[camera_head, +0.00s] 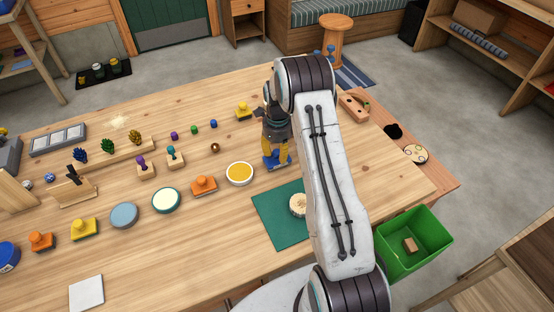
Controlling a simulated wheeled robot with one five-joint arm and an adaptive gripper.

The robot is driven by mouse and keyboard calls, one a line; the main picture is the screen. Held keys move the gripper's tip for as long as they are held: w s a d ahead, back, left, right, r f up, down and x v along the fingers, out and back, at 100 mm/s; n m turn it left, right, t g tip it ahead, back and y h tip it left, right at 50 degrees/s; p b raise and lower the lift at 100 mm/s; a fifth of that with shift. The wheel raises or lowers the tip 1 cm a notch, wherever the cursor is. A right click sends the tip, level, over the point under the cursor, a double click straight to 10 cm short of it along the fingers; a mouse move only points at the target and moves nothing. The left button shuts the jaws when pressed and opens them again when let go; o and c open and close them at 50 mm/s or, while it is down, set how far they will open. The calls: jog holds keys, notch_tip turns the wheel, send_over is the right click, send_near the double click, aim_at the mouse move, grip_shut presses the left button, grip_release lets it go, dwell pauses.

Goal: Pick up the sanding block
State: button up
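My gripper (277,154) points down over the middle of the table, right of the yellow-filled round dish. Its yellow fingers are around or just above a blue block (277,163), which seems to rest on the table. The fingers partly hide the block, and I cannot tell whether they touch it. Similar knobbed blocks stand on the table: an orange one (204,186), a yellow one (84,229), another orange one (41,242) and a yellow one (243,111) at the back. I cannot tell for certain which is the sanding block.
A green mat (271,222) with a pale round piece (298,205) lies beside my arm. Round dishes (166,201) and small pegs stand left of my gripper. A green bin (430,223) holding a small brown block (410,245) is at right. The front table area is mostly clear.

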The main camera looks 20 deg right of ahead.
aim_at(277, 151)
grip_shut()
jog(key=shift+r, duration=0.1)
dwell(0.3)
jog(key=shift+r, duration=0.25)
notch_tip(277, 151, up, 4)
jog(key=shift+f+b, duration=0.25)
jog(key=shift+b, duration=0.4)
jog(key=s+d+r+b, duration=0.2)
jog(key=s+d+r, duration=0.4)
jog(key=s, duration=0.4)
jog(key=shift+r, duration=0.4)
jog(key=shift+d, duration=0.1)
